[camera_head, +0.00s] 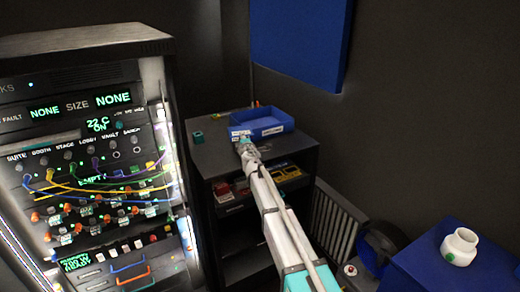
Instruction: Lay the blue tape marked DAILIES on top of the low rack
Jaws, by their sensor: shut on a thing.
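The low rack (212,157) is a dark cabinet with a flat top and open shelves, right of the tall panel rack. My gripper (242,142) is over its top, at the near left corner of a blue tray, seen from behind along my arm. It is shut on a small blue and whitish thing (239,133), which seems to be the blue tape. No DAILIES marking can be read on it. My gripper hides part of it, and I cannot tell whether it touches the rack top or the tray.
The blue tray (262,123) with a white label stands on the rack top. A small teal block (198,137) sits at the left. Red and yellow items (287,172) lie on the shelf below. A white jar (459,247) stands on a blue surface at right.

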